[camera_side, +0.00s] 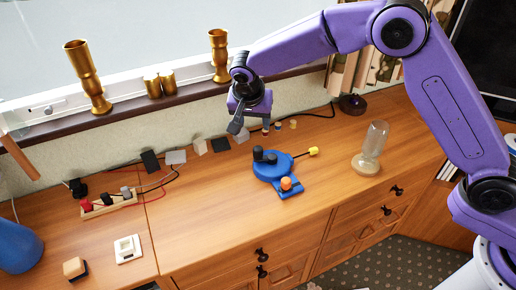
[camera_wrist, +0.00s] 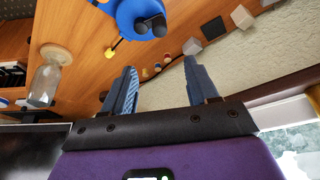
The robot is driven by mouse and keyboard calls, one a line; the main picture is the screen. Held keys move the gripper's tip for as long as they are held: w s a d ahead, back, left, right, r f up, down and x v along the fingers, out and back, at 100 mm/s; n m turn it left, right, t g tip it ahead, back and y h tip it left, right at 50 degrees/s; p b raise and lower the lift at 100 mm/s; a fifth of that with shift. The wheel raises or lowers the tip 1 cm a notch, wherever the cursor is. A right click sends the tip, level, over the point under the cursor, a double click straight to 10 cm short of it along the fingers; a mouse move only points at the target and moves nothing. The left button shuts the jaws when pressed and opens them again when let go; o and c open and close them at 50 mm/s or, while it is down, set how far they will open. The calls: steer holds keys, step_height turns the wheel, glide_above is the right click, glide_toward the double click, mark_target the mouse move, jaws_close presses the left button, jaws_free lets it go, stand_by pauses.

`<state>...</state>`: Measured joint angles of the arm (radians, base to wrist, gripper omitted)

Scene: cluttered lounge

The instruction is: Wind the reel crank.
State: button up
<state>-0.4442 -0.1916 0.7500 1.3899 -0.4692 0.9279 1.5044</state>
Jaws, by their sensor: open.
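The blue reel device (camera_side: 268,169) sits on the wooden cabinet top, with two black upright knobs (camera_side: 264,155), an orange knob (camera_side: 286,184) on its front plate and a thin arm ending in a yellow knob (camera_side: 313,151) to the right. Which part is the crank is not certain. In the wrist view the blue device (camera_wrist: 128,12) is at the top, cut off by the edge, with the yellow knob (camera_wrist: 109,54) below it. My gripper (camera_side: 238,124) is above and behind the device, apart from it. Its fingers (camera_wrist: 160,66) are spread with nothing between them.
A glass jar on a wooden base (camera_side: 372,150) stands right of the device. Small blocks (camera_side: 220,145) and cables lie along the wall behind. A power strip (camera_side: 108,205), white switch (camera_side: 128,248) and blue vase (camera_side: 18,245) are left. The cabinet top in front is mostly clear.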

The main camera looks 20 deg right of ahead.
mark_target(258, 148)
steer(key=x, duration=1.7)
steer(key=shift+w+f, duration=0.1)
steer(key=shift+f, duration=0.05)
steer(key=c, duration=1.1)
